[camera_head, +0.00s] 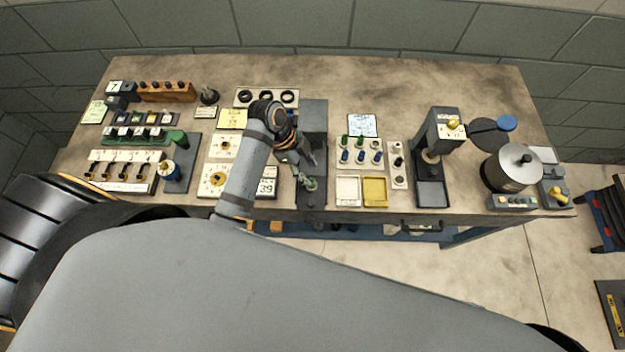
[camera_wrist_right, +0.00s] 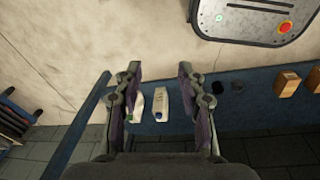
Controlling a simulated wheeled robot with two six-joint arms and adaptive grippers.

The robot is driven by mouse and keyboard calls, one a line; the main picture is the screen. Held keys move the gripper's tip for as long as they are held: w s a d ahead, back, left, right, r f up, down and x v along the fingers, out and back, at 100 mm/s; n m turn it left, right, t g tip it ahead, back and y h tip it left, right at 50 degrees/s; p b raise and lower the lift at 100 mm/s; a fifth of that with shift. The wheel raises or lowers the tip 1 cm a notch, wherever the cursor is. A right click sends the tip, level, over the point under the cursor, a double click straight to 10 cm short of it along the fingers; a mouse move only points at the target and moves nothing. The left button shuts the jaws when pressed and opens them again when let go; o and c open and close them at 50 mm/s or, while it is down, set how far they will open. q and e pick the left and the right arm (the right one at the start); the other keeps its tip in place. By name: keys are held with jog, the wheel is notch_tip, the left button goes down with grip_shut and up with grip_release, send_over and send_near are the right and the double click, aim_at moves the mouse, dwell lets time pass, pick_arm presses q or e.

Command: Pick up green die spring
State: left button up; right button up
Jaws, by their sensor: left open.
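Several small green pieces (camera_head: 361,142), which look like the green die springs, stand in a back row on a light holder, with blue pieces (camera_head: 360,157) in front of them. They are too small to tell in detail. My left gripper (camera_head: 302,161) is open, pointing down over a dark grey fixture (camera_head: 314,117) left of the holder. A green piece (camera_head: 310,184) lies just in front of its fingers; I cannot tell if they touch. My right gripper (camera_wrist_right: 160,72) is open and empty in the right wrist view, away from the springs.
A white tray (camera_head: 347,178) and a yellow tray (camera_head: 375,178) sit in front of the holder. A grey press (camera_head: 432,185) and a round drum (camera_head: 513,167) stand to the right. The left side of the workbench (camera_head: 370,80) is crowded; its back strip is clear.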

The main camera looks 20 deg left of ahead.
aim_at(312, 180)
pick_arm(q)
jog(key=shift+s+d+f+p, duration=0.25)
jog(key=shift+f+p, duration=0.25)
jog(key=shift+s+d+f+p, duration=0.2)
jog(key=shift+f+p, duration=0.25)
jog(key=shift+p, duration=0.05)
jog(key=x, duration=0.3)
jog(key=shift+a, duration=0.15)
jog(key=c, duration=0.5)
jog(key=shift+r, duration=0.1)
grip_shut()
pick_arm(e)
jog(key=shift+s+a+r, duration=0.1)
jog(key=shift+s+r, duration=0.15)
jog(key=shift+r, duration=0.35)
jog(key=shift+s+r, duration=0.2)
jog(key=shift+r, duration=0.4)
